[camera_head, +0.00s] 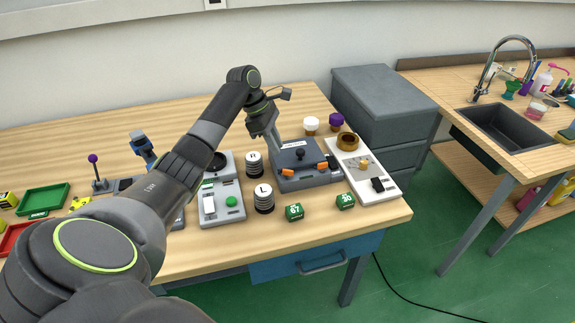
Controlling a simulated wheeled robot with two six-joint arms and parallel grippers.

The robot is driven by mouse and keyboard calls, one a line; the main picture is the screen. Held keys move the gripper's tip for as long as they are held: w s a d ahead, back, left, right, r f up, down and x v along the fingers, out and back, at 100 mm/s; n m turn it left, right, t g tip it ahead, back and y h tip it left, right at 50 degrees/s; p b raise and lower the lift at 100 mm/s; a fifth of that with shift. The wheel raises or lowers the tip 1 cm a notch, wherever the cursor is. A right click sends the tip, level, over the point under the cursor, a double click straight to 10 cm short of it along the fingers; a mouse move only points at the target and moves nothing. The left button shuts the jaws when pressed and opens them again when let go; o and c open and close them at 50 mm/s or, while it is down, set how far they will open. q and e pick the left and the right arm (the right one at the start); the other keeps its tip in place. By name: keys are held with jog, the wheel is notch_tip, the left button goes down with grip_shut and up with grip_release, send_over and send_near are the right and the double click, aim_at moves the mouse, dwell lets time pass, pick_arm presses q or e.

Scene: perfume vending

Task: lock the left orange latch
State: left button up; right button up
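The grey box device (303,182) stands on the wooden table with a dark top and a black knob (300,154). The left orange latch (288,172) is on its front face, at the left. The right orange latch (322,167) is on the same face, further right. My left gripper (275,138) points down at the back left corner of the device, behind and above the left latch. It appears apart from the latch. Its fingers are small and partly overlapped, so their opening is unclear. My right gripper is out of view.
Black-and-white weights marked H (254,164) and L (264,198) stand left of the device. Green cubes (294,212) lie in front. Bare table lies along the front edge.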

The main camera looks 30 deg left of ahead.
aim_at(289, 170)
pick_arm(q)
jog(key=x, duration=0.9)
jog(key=shift+a+p, duration=0.1)
jog(key=shift+p, duration=0.25)
grip_shut()
